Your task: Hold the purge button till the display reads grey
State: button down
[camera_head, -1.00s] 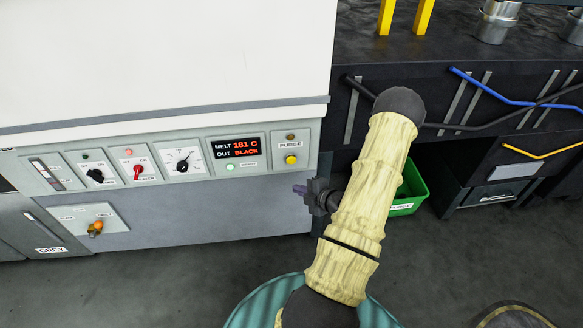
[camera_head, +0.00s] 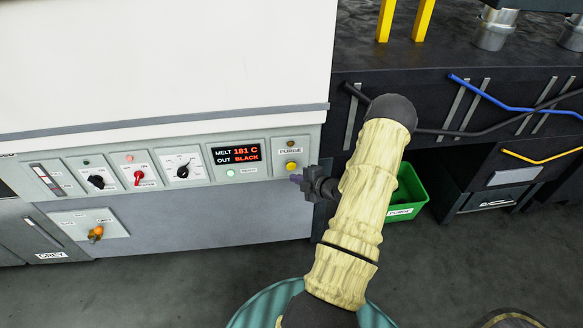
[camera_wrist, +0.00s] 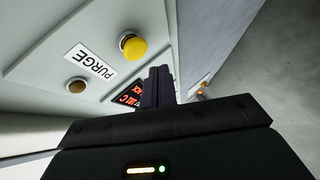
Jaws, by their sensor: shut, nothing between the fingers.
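The yellow purge button (camera_head: 291,166) sits on the panel under the PURGE label (camera_head: 290,151). The display (camera_head: 237,154) reads MELT 181 C and OUT BLACK in red and white. My gripper (camera_head: 297,179) is shut and empty, just below and right of the button, apart from it as far as I can tell. In the wrist view the purge button (camera_wrist: 132,46) stands at the upper left of my shut fingers (camera_wrist: 157,84), which partly cover the display (camera_wrist: 130,93).
Left of the display are a black-pointer dial (camera_head: 184,171), a red knob (camera_head: 138,177) and a black knob (camera_head: 97,181). An orange knob (camera_head: 96,233) is on a lower plate. A green bin (camera_head: 409,195) stands on the floor behind my arm.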

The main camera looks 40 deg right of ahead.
aim_at(289, 169)
jog(key=shift+w+d, duration=0.45)
jog(key=shift+w, duration=0.35)
dwell(1.4)
jog(key=shift+w+d+b, duration=0.2)
jog(key=shift+w+b, duration=0.1)
jog(key=shift+w, duration=0.05)
jog(key=shift+w+d, duration=0.3)
jog(key=shift+w, duration=0.15)
dwell(5.0)
